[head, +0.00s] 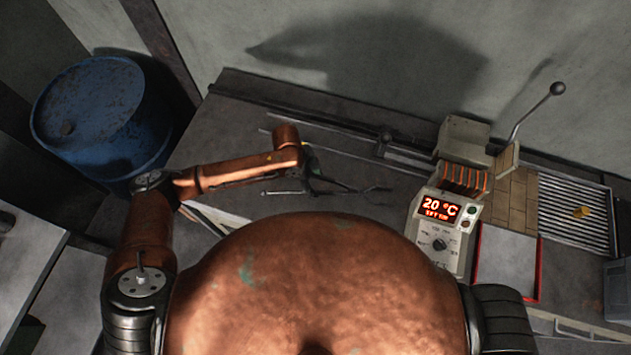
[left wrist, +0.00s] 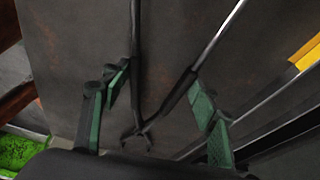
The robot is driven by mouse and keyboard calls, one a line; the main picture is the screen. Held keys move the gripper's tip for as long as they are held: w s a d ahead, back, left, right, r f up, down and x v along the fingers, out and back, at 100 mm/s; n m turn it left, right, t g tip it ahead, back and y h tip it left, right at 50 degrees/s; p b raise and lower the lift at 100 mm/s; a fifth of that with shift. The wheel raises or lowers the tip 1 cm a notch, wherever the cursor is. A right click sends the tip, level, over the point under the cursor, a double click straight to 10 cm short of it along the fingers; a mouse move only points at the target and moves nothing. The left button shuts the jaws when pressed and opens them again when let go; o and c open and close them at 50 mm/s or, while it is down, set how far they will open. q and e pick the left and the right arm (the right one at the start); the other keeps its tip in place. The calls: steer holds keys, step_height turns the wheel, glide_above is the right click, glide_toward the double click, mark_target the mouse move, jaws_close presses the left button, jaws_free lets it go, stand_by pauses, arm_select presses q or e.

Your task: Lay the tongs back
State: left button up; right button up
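The dark metal tongs (left wrist: 172,100) show in the left wrist view as two spread bars meeting at a joint near the bottom. They are over the dark bench top; I cannot tell whether they touch it. My left gripper (left wrist: 158,88) has its green-padded fingers wide apart, one on each side of the tongs, with the fingertips close beside the bars. In the head view my left gripper (head: 318,180) is low over the bench, and the tongs (head: 360,188) show as thin dark bars reaching right. My right gripper is not in view.
A control box (head: 441,232) reading 20 °C stands right, beside the lever press (head: 465,140). A slatted grate (head: 575,225) and a red-edged tray (head: 507,262) lie further right. A blue barrel (head: 100,115) stands left of the bench (head: 235,125). Thin rails run along its back.

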arm_select(q)
steer(key=shift+o, duration=0.6)
steer(key=shift+o, duration=0.6)
